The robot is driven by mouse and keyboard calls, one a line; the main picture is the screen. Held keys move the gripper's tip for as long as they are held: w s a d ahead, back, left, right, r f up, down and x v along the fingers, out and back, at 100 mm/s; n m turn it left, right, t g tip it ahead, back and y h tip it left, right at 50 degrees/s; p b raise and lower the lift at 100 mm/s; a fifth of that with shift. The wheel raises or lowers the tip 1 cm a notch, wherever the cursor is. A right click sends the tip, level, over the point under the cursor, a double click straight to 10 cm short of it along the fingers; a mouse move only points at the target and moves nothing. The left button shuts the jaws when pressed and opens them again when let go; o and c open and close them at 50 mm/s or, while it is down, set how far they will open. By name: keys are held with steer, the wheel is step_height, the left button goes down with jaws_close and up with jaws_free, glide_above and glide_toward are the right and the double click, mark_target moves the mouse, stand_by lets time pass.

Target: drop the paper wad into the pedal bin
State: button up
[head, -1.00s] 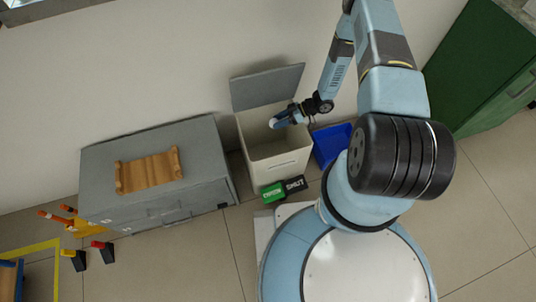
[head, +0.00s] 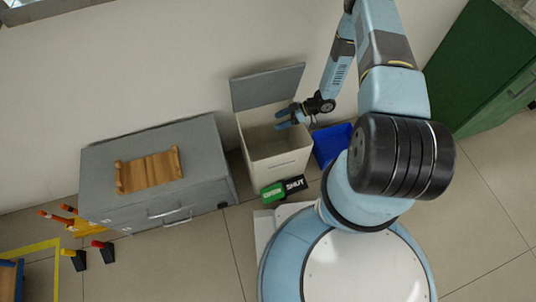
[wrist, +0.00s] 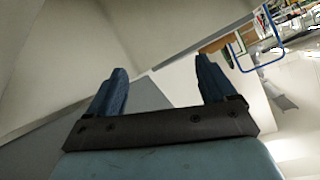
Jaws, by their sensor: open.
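The pedal bin (head: 281,163) is a cream box with its grey lid (head: 267,87) raised against the wall. A green pedal (head: 272,192) and a black pedal marked SHUT (head: 295,184) are at its front foot. My gripper (head: 280,119) is over the bin's open mouth, toward its right side. Its two blue fingers are spread, and in the wrist view nothing shows between them (wrist: 163,85). The paper wad is not visible in either current view; the bin's bottom is only partly seen.
A blue container (head: 333,145) stands close to the bin's right side. A grey cabinet (head: 205,135) with a wooden tray (head: 149,172) on top stands to the left. A green cabinet (head: 480,70) is at far right.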

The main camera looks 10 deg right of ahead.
steer(key=v, duration=1.3)
